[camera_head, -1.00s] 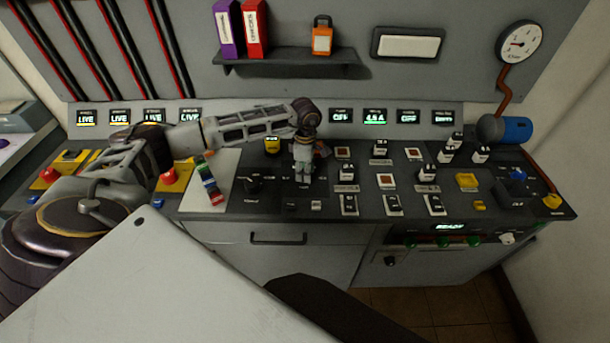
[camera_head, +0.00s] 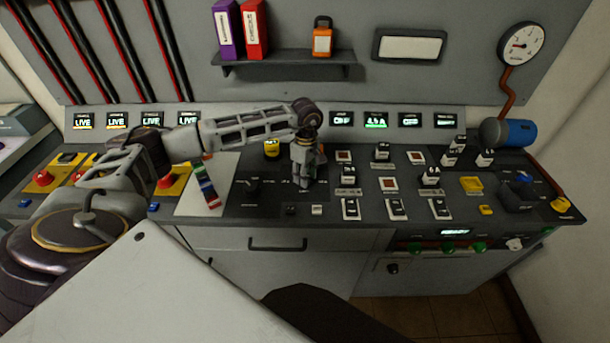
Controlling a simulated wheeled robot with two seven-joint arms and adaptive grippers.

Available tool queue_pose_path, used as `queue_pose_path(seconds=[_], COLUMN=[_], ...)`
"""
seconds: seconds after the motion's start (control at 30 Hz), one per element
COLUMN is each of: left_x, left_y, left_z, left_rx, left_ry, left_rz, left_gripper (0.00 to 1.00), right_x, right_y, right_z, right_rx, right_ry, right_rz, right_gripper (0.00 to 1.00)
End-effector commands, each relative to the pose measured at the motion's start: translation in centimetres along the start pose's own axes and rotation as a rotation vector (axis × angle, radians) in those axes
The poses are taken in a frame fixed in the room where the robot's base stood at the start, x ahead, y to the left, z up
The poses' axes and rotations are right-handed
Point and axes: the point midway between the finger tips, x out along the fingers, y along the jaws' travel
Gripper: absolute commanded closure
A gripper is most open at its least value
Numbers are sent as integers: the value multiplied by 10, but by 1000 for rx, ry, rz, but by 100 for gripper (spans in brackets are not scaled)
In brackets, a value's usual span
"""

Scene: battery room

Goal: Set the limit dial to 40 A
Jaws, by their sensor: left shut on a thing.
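My left gripper (camera_head: 304,182) points down at the middle of the dark desk panel. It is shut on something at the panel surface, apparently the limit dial. The dial is hidden behind the fingers, so its pointer and setting cannot be read. Small white markings show on the panel beside the fingers, too small to read. A green display (camera_head: 376,119) on the strip behind seems to show a value in A. My right gripper is not in view.
Several labelled switch blocks (camera_head: 350,208) are close on the right. A colour-striped strip (camera_head: 207,186) lies on a pale sheet to the left. A shelf (camera_head: 285,62) hangs above.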

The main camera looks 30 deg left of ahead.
Motion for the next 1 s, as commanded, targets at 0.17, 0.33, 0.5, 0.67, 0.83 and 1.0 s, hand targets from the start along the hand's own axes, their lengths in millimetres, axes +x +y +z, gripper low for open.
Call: queue_pose_path(seconds=[0.17, 0.33, 0.5, 0.67, 0.83, 1.0], left_x=[-2, -1, -1, -1, -8, -24], left_y=[1, 1, 0, 0, 1, 1], left_z=[0, 0, 0, 0, 0, 0], left_rx=[0, -1, -1, -1, -1, -1], left_ry=[1, 0, 0, 0, 1, 0], left_rz=[4, 3, 2, 1, 2, 4], left_gripper=[60, 42, 42, 42, 42, 42], right_x=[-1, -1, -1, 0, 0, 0], right_y=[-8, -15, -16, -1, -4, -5], right_z=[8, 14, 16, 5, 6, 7], right_rx=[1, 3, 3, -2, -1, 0], right_ry=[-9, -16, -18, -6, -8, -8], right_rz=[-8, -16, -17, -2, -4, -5], right_gripper=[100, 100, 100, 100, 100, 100])
